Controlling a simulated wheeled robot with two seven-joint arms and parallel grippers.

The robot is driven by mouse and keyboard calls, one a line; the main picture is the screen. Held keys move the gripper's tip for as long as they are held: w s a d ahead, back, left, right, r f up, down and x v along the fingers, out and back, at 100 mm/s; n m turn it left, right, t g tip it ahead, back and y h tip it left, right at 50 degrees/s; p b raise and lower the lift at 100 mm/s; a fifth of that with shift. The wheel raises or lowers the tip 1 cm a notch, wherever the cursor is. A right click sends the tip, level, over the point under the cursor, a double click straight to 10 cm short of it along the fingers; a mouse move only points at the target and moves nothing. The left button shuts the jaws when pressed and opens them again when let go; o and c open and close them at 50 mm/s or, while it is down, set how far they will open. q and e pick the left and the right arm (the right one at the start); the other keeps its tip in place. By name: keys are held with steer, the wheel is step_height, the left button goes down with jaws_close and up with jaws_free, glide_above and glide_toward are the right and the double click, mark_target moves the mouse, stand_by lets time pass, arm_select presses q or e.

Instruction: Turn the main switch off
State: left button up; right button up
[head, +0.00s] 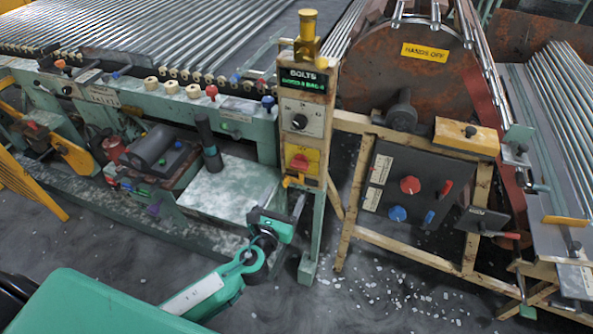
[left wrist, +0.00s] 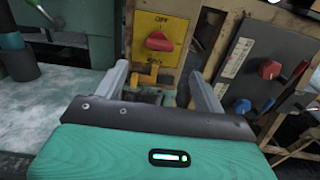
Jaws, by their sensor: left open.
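The main switch is a red knob (head: 299,162) on a yellow plate (head: 312,157), on the wooden post beside the green bench. In the left wrist view the knob (left wrist: 158,41) lies roughly crosswise, below the word OFF; the lettering under it is too small to read surely. My left gripper (head: 279,198) is below the switch, open and empty. In the left wrist view its two fingers (left wrist: 162,88) point toward the post, spread to either side of the yellow plate's lower part, apart from the knob. My right gripper is out of view.
An orange bracket (head: 293,181) juts out just under the switch. A dial (head: 299,122) and a BOLTS display (head: 303,80) are above it. A dark panel with red and blue knobs (head: 410,185) stands to the right. The green bench (head: 240,125) is to the left.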

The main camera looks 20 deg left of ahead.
mark_target(298, 168)
arm_select(q)
steer(key=w, duration=1)
steer(key=shift+w+d+p, duration=0.15)
steer(key=shift+w+p, duration=0.15)
steer(key=shift+p, duration=0.05)
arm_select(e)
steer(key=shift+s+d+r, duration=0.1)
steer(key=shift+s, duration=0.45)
arm_select(q)
steer(key=shift+c, duration=0.4)
steer(key=c, duration=0.9)
